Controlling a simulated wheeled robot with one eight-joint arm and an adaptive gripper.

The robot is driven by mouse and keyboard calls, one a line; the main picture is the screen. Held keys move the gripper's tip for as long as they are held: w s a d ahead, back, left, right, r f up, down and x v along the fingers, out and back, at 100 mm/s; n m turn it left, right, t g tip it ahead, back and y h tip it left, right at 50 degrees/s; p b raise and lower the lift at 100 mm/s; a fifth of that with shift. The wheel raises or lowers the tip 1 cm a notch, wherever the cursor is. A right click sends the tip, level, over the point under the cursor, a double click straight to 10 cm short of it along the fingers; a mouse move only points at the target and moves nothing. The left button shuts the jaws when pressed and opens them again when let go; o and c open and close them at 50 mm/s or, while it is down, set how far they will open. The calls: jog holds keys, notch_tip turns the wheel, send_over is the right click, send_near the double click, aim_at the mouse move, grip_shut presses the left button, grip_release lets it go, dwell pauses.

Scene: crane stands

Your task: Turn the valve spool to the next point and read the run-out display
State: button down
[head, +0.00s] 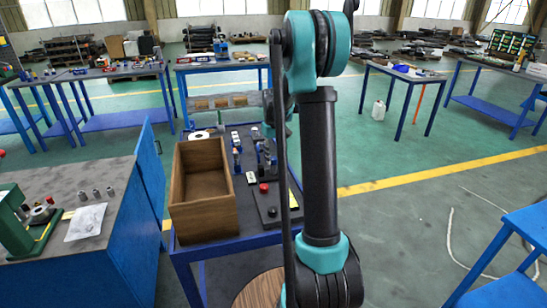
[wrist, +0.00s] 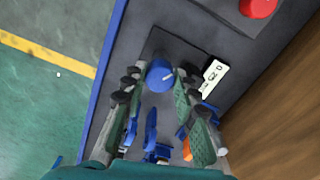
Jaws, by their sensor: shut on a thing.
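The valve spool shows in the wrist view as a round blue knob (wrist: 158,75) with a white line mark, seated at a dark square block. My gripper (wrist: 160,82) has its two green-padded fingers on either side of the knob and is shut on it. A small white display plate (wrist: 214,73) with dark characters lies just right of the block; I cannot read it surely. In the head view my arm hides most of my gripper and the spool.
An open wooden box (head: 205,225) stands on the bench left of the work spot. A red button (wrist: 258,7) sits on a dark panel nearby. Several small blue parts (head: 237,160) stand on the bench.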

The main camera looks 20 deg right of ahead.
aim_at(274, 158)
jog(key=n, duration=0.5)
jog(key=shift+n, duration=0.4)
dwell(0.4)
jog(key=c, duration=1.2)
grip_release()
notch_tip(274, 158, up, 12)
